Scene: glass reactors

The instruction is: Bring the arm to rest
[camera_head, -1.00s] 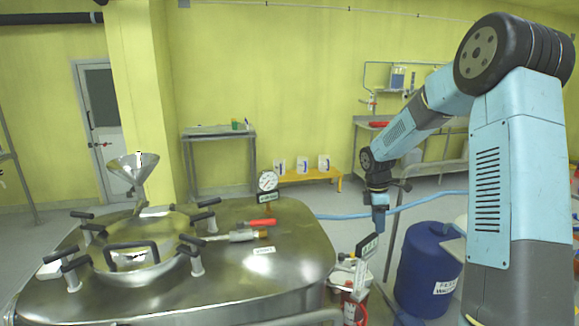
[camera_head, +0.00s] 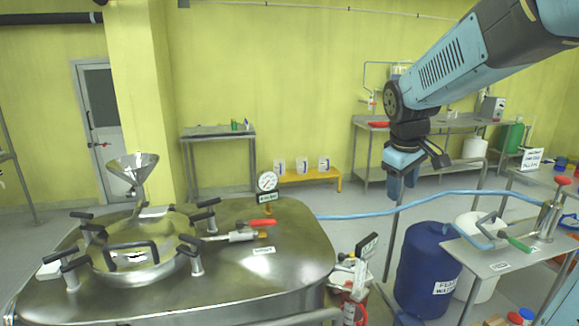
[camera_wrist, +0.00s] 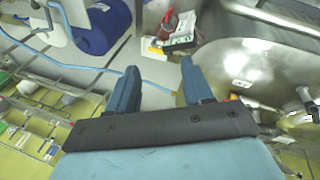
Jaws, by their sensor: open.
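My arm comes in from the upper right of the head view, with its wrist lowered over the floor behind the blue drum. My gripper (camera_head: 402,182) hangs from it, right of the metal reactor. In the wrist view my gripper (camera_wrist: 155,85) shows two blue fingers apart with nothing between them. The metal reactor (camera_head: 290,235) fills the lower left of the head view, with a funnel, lid clamps, a gauge and a red-handled valve on top. The gripper is clear of it.
A blue drum (camera_head: 424,270) stands below and right of my gripper. A blue hose (camera_head: 450,194) runs across behind it. A steel side table (camera_head: 500,258) holds a green-handled valve at right. A red extinguisher-like object (camera_head: 352,310) stands beside the reactor. A yellow bench (camera_head: 310,176) is at the back.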

